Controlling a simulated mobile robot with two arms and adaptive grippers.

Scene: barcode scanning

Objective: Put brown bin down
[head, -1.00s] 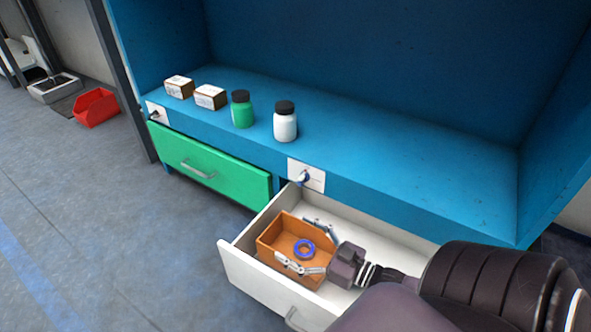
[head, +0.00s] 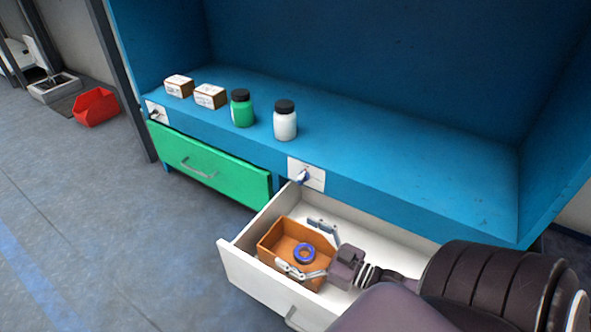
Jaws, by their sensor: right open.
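The brown bin (head: 275,238) sits inside the open white drawer (head: 250,270), at its left end. My right gripper (head: 306,250) is open over the right part of the bin. One finger is at the bin's far side and the other at its near side, with a small gap showing at the far finger. Whether the near finger touches the bin cannot be told. My left gripper is not in view.
A closed green drawer (head: 215,172) is left of the white one. On the blue shelf (head: 400,165) stand two small boxes (head: 179,86), a green bottle (head: 242,110) and a white bottle (head: 285,122). A red bin (head: 96,107) is on the floor at the left.

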